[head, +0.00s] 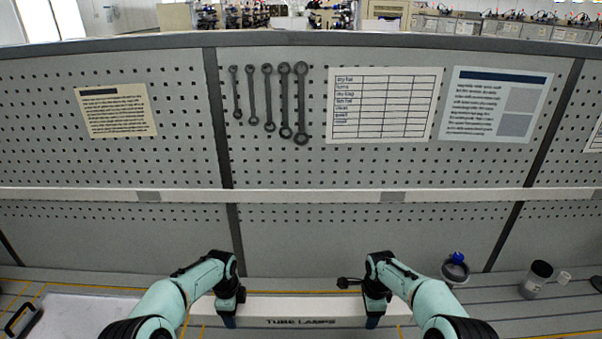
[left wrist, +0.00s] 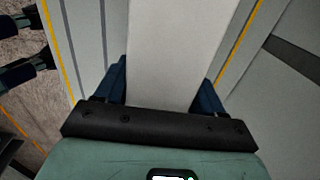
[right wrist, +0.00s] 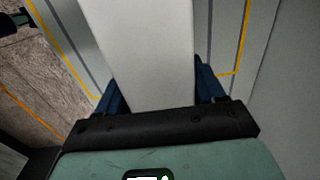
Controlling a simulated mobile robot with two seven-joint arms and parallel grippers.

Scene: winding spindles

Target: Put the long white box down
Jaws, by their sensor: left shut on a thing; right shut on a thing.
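The long white box (head: 300,309), with "TUBE LAMPS" printed on its front, lies level across the middle of the bench in the head view. My left gripper (head: 229,318) is shut on it near its left end, and my right gripper (head: 372,318) is shut on it near its right end. In the left wrist view the box (left wrist: 170,50) runs between the two blue fingers. In the right wrist view the box (right wrist: 150,50) also sits between the fingers. I cannot tell whether its underside touches the bench.
A grey pegboard wall (head: 330,170) with hanging wrenches (head: 268,98) and papers stands behind the bench. A container with a blue top (head: 456,266) and a dark-lidded jar (head: 536,279) stand to the right. A white tray (head: 75,316) with a black handle is at the left. Yellow lines mark the bench.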

